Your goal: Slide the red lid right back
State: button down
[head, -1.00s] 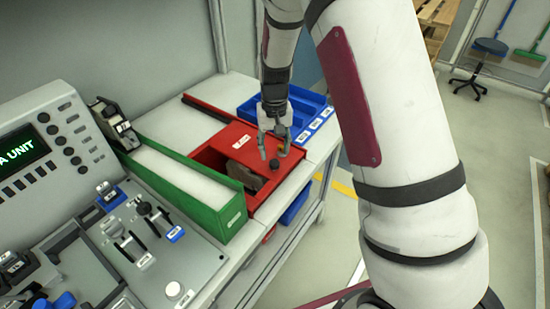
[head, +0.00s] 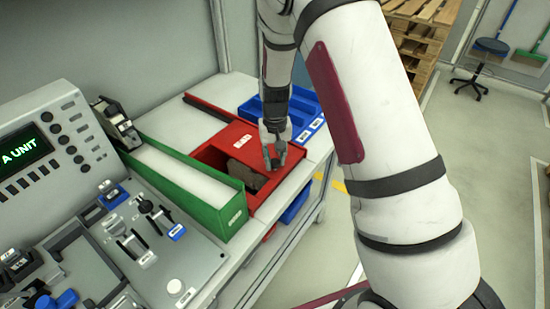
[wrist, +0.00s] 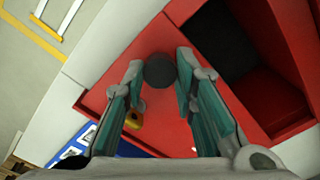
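The red lid (head: 238,138) lies on a long red box (head: 262,200) on the bench. It is partly open: the near part of the box is uncovered, and a rough grey-brown thing (head: 244,173) shows inside. A dark round knob (wrist: 160,70) stands on the lid. My gripper (head: 275,157) is down at the lid's near right corner. In the head view the fingers mostly hide the knob.
A grey panel with levers (head: 150,240) is at the front left. The floor at right is open.

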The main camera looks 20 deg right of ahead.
jog(key=shift+w, duration=0.1)
jog(key=w+a+b, duration=0.5)
jog(key=w, duration=0.2)
jog(key=w+a+b, duration=0.5)
jog(key=w+a, duration=0.1)
jog(key=w, duration=0.2)
jog(key=w+a+b, duration=0.6)
jog(key=w, duration=0.2)
jog(key=shift+w+a, duration=0.1)
jog(key=shift+w, duration=0.2)
jog(key=c, duration=1.3)
grip_release()
jog(key=shift+r, duration=0.1)
notch_tip(320, 180, up, 12)
